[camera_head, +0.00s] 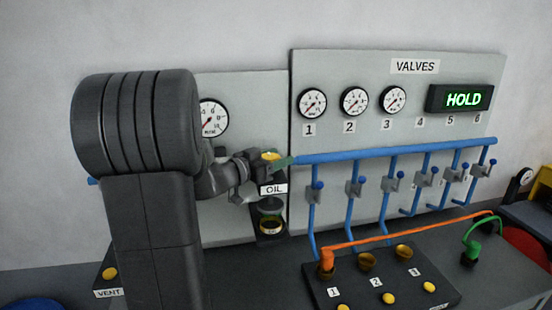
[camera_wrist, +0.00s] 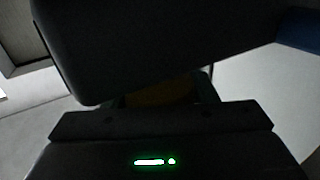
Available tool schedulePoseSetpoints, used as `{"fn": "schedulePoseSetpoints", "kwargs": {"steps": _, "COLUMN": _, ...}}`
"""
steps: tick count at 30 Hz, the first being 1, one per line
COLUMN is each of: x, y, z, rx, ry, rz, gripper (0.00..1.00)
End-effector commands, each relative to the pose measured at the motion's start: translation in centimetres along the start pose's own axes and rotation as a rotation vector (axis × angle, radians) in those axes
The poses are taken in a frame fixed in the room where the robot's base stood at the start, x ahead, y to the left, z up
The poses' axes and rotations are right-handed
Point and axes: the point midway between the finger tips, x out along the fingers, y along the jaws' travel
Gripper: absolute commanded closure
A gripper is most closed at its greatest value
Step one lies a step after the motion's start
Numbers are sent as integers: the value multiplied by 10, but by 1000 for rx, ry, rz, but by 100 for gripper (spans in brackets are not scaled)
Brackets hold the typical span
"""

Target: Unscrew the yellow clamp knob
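A yellow knob (camera_head: 271,156) shows at the top of the oil unit, just above the OIL label (camera_head: 273,189). My gripper (camera_head: 257,166) is right at it, coming from the left, and partly covers it. In the wrist view a dim yellow-brown surface (camera_wrist: 160,92), likely the knob, shows in the narrow gap between dark gripper parts. The view is too dark to tell whether the fingers press on it. Below the label, a glass cup (camera_head: 270,206) with a yellow ring (camera_head: 271,227) sits in a dark holder.
A blue pipe (camera_head: 400,151) with several valve branches runs to the right, its green end close to my gripper. A dark socket box (camera_head: 385,285) with an orange cable (camera_head: 410,233) stands in front. A VENT box (camera_head: 108,275) is at lower left. My arm hides part of the left panel.

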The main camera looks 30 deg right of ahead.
Motion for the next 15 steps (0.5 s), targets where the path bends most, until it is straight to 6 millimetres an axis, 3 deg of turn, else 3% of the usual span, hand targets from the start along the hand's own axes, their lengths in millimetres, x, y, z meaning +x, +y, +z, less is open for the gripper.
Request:
{"fn": "schedulePoseSetpoints", "kwargs": {"steps": 3, "x": 0, "y": 0, "z": 0, "rx": 0, "ry": 0, "rz": 0, "gripper": 71}}
{"fn": "schedulePoseSetpoints", "kwargs": {"steps": 15, "x": 0, "y": -1, "z": -2, "rx": 1, "ry": 5, "rz": -83, "gripper": 71}}
